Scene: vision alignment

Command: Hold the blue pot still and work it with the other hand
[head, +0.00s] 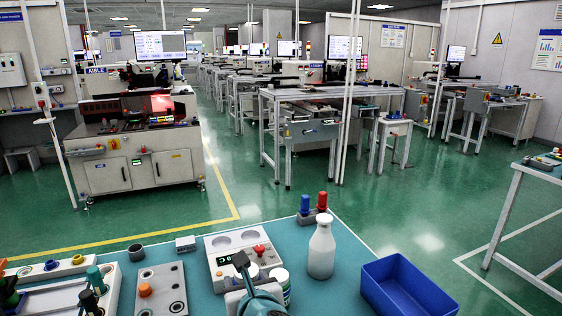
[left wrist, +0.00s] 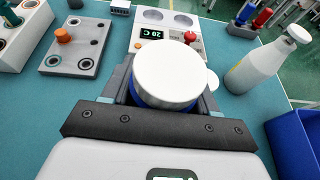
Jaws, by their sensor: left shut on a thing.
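The blue pot (left wrist: 140,92) has a wide white lid (left wrist: 175,72) and stands upright in the left wrist view. My left gripper (left wrist: 165,92) is shut on it, with one finger on each side of its body. In the head view the gripper (head: 245,268) is at the bottom middle, over the front of the table, and it hides most of the pot. My right gripper is in neither view.
Behind the pot is a panel (head: 222,245) with a green display and red button. A white bottle (head: 321,252) and an empty blue bin (head: 410,290) stand to the right. A grey plate with an orange knob (head: 145,289) lies left. Small jar (head: 281,276) sits close beside my gripper.

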